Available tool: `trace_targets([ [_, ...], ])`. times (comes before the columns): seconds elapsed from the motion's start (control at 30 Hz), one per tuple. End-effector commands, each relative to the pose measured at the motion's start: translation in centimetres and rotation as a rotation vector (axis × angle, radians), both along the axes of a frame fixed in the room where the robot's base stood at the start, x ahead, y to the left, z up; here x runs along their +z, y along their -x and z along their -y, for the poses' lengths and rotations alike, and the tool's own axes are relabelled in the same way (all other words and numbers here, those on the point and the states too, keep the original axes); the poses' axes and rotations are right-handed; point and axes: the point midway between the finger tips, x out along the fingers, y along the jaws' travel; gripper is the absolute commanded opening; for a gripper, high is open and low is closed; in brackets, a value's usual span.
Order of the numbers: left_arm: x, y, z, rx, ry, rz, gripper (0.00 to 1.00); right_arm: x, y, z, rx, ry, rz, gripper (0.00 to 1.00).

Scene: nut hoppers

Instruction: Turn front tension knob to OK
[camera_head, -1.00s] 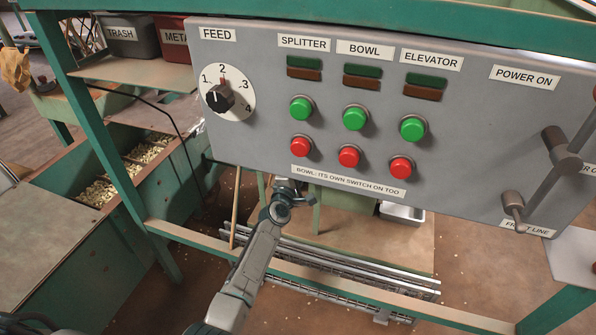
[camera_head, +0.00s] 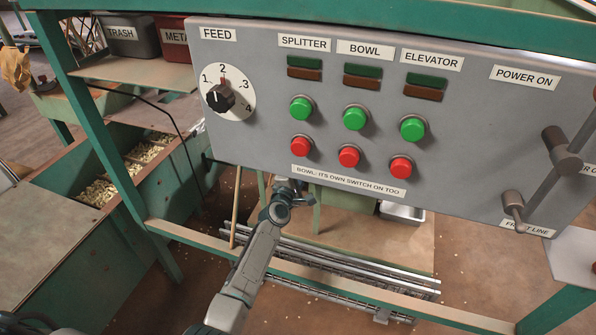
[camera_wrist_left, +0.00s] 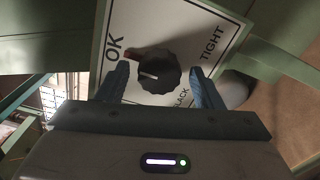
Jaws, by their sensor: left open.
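The tension knob (camera_wrist_left: 158,72) is black and round with a white pointer line. It sits on a white dial plate (camera_wrist_left: 172,22) marked OK, TIGHT and SLACK in the left wrist view. The pointer points left, a little off the red mark beside OK. My left gripper (camera_wrist_left: 160,69) is open, with one finger on each side of the knob; I cannot tell whether they touch it. In the head view my left arm (camera_head: 258,255) reaches under the grey panel, which hides the gripper and the knob. My right gripper is out of view.
The grey control panel (camera_head: 270,65) with a feed dial (camera_head: 228,93), green and red buttons and a lever (camera_head: 540,185) hangs just above my left arm. A green frame rail (camera_head: 190,238) crosses below it. A nut-filled hopper (camera_head: 125,180) stands at the left.

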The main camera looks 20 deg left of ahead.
Motion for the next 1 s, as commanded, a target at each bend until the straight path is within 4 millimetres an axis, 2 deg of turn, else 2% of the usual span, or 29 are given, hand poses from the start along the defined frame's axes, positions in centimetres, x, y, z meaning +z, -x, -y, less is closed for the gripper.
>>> trace_targets([
  [0.53, -0.1, 9.1, -0.3, 0.000, 0.000, -0.002, 0.60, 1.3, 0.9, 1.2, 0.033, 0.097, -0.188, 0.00],
  [0.7, 0.0, 10.3, -0.4, 0.000, 0.000, -0.002, 0.60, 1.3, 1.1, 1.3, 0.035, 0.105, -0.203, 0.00],
  [1.0, 0.0, 10.5, -0.4, 0.000, 0.000, -0.001, 0.60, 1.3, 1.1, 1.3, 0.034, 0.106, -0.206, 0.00],
])
